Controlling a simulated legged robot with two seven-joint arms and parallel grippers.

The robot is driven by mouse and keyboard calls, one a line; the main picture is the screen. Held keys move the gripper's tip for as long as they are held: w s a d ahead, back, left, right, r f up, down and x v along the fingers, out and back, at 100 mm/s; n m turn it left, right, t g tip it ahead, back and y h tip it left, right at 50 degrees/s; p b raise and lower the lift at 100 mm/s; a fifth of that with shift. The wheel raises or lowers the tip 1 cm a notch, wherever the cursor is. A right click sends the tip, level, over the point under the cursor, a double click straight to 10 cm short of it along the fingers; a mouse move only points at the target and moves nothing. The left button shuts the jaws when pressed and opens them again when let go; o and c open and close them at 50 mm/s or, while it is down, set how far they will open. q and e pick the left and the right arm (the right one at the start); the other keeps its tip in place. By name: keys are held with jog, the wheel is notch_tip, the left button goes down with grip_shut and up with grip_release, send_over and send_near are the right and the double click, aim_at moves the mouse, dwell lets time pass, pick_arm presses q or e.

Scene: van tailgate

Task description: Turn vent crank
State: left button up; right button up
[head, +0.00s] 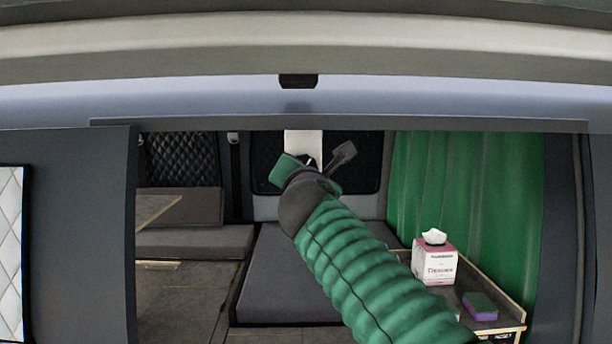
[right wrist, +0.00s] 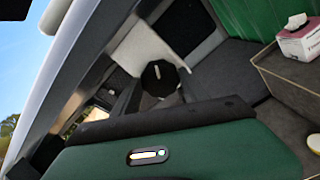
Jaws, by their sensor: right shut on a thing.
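My green right arm reaches in from the lower right of the head view. Its gripper (head: 312,170) is at the middle of the opening, in front of a white panel (head: 303,143). A dark rounded knob (head: 308,159), which looks like the vent crank, shows partly at the gripper's tip. In the right wrist view it looks like a black faceted knob (right wrist: 160,78) with a pale slot, against the white panel. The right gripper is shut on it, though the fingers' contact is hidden. My left gripper is not in view.
A tissue box (head: 434,262) and a green-and-purple sponge (head: 480,305) sit on the wooden-edged counter at right, near a green curtain (head: 450,190). A roof edge (head: 340,123) runs above the arm.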

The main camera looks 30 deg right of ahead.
jog(key=m+b, duration=0.8)
jog(key=m, duration=2.7)
jog(key=shift+b, duration=0.4)
jog(key=shift+w+f, duration=0.1)
jog(key=shift+f, duration=0.1)
dwell(0.4)
